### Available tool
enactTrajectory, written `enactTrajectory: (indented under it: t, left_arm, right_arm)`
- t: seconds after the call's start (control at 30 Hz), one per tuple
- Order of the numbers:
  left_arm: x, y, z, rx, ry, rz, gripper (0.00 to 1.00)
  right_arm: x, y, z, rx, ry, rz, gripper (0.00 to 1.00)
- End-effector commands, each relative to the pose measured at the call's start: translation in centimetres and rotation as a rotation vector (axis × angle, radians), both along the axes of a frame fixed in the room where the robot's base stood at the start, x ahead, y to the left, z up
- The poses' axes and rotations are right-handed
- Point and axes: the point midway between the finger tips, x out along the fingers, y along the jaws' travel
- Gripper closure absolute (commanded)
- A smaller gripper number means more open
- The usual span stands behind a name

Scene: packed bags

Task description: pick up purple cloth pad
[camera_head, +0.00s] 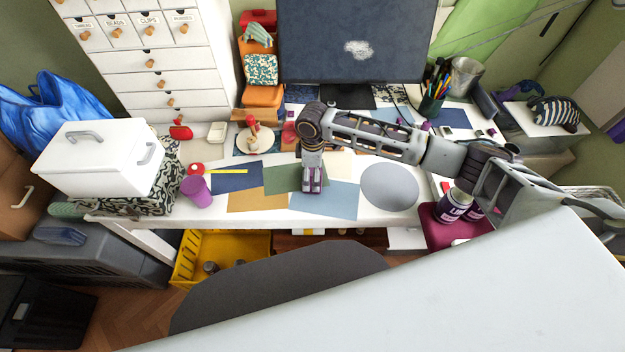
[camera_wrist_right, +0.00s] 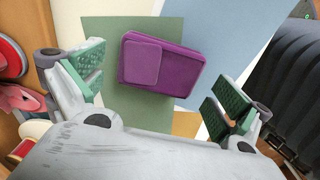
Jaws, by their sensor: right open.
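The purple cloth pad (camera_wrist_right: 180,64) lies on a green sheet (camera_wrist_right: 105,32) in the right wrist view. It has a smaller raised flap on its left part. My right gripper (camera_wrist_right: 155,88) is open, with one green-padded finger on each side of the pad, and the fingers look apart from it. In the head view my right gripper (camera_head: 313,184) points down over the sheets on the white desk, and it largely hides the pad there. My left gripper is not in view.
A purple cup (camera_head: 196,191) stands left on the desk (camera_head: 240,219), near a white box (camera_head: 95,160). A grey round mat (camera_head: 389,187) lies right of my gripper. A monitor (camera_head: 355,40) stands behind. Dark jars (camera_head: 455,205) stand at the right.

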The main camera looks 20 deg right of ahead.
Motion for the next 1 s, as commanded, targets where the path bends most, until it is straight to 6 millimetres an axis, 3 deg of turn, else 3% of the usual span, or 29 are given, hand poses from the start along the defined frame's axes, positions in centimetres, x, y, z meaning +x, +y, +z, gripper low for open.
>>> enactTrajectory:
  t: [0.2,0.37,0.73,1.0]
  left_arm:
    - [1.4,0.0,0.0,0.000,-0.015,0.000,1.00]
    - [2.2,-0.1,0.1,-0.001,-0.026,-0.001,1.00]
    - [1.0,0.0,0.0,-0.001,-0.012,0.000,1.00]
    - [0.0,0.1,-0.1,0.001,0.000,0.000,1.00]
  right_arm:
    - [0.0,0.0,-2.1,0.000,-0.001,0.001,0.00]
    - [0.0,0.1,-2.5,0.000,-0.002,0.001,0.00]
    - [0.0,0.0,-2.5,0.000,-0.001,0.001,0.00]
    - [0.0,0.0,-2.5,0.000,-0.001,0.001,0.32]
